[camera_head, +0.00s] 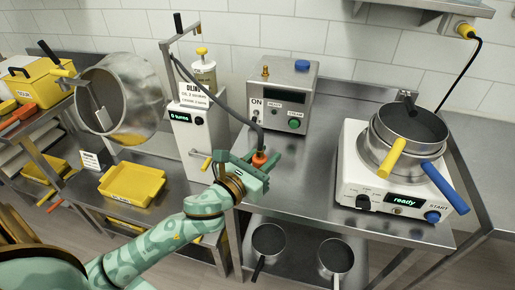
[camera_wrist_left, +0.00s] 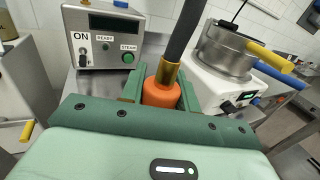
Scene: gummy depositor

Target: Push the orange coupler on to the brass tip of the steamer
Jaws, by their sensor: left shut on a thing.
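The orange coupler (camera_head: 259,159) hangs on the end of a dark hose (camera_head: 236,116). My left gripper (camera_head: 258,167) is shut on it, in front of the steamer and below the level of its top. In the left wrist view the coupler (camera_wrist_left: 162,93) sits between the green fingers, with a brass collar (camera_wrist_left: 168,72) and the hose above it. The steamer (camera_head: 283,92) is a grey metal box with an ON label and a green STEAM button. Its brass tip (camera_head: 265,70) stands upright on top at the left, apart from the coupler.
A white dispenser (camera_head: 197,140) with a hose arm stands left of the steamer. A white cooker (camera_head: 385,190) carrying pots (camera_head: 410,125) with yellow and blue handles stands right. The metal counter (camera_head: 308,150) is clear between them. A yellow tray (camera_head: 132,184) lies lower left.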

